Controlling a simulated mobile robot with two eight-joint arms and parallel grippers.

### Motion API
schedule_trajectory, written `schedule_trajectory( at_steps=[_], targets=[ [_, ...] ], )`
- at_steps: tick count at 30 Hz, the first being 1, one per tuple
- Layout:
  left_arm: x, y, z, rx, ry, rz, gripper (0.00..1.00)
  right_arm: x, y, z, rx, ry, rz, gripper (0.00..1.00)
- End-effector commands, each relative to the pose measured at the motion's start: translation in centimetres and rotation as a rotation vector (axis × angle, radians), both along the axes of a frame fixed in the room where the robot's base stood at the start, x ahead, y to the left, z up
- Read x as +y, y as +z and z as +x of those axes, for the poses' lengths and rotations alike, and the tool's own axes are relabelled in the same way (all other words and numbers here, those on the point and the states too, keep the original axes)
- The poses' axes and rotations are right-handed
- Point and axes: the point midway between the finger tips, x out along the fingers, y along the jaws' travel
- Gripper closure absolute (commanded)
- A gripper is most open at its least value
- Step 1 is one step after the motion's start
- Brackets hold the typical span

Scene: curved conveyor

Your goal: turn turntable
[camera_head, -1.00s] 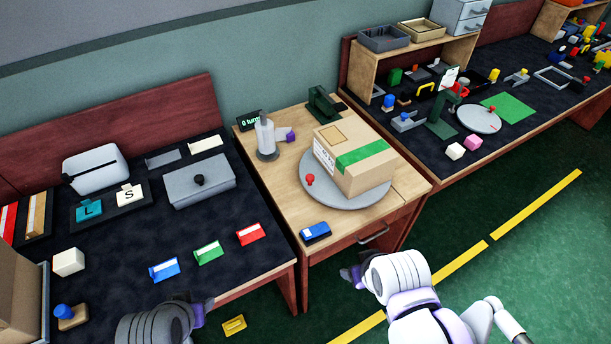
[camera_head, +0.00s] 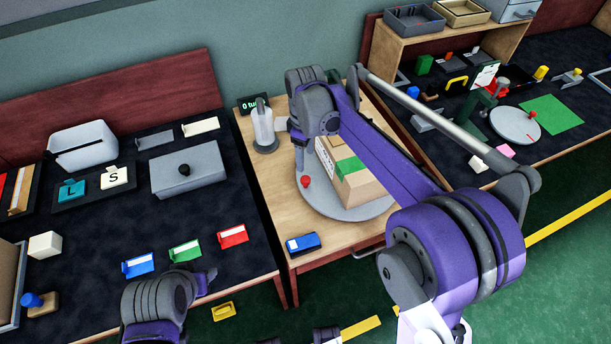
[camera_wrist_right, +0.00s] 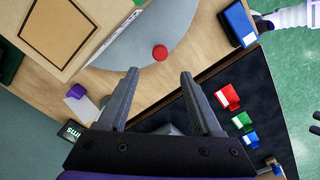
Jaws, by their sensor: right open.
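The grey turntable (camera_head: 340,208) lies on the wooden table with a cardboard box (camera_head: 352,182) with green tape on it. Its red knob (camera_head: 305,181) is near the left rim. My right gripper (camera_head: 299,162) points down over the turntable, just behind the knob in the head view. In the right wrist view the gripper (camera_wrist_right: 160,74) is open and empty, with the red knob (camera_wrist_right: 160,53) just beyond the fingertips and roughly centred between them. My left gripper (camera_head: 206,282) is low at the left table's front edge; its jaws cannot be made out.
A small display (camera_head: 253,104) and a clear bottle-like dispenser (camera_head: 263,128) stand behind the turntable. A blue block (camera_head: 303,243) lies at the front edge. Coloured card holders (camera_head: 185,250) and a grey lidded box (camera_head: 188,170) are on the left table.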

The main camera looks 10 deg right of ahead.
Motion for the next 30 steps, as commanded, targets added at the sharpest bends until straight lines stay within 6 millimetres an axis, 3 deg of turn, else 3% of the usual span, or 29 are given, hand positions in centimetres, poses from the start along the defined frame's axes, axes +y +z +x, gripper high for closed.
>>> schedule_trajectory(
  at_steps=[9,15,28,30],
  targets=[
    [0.0,-0.4,-0.1,0.002,0.0,0.0,0.5,0.0,-5.9,0.0,-0.001,-0.003,0.001,0.34],
    [0.0,-0.6,-0.1,0.002,0.0,0.0,0.5,0.0,-8.7,0.0,-0.001,-0.003,0.0,0.34],
    [0.0,-0.6,-0.1,0.003,0.0,0.0,0.5,0.0,-9.8,-0.1,-0.001,-0.004,0.0,0.34],
    [0.0,-0.6,-0.1,0.002,0.0,0.0,0.5,0.0,-9.8,-0.1,-0.001,-0.004,0.0,0.45]
  ],
)
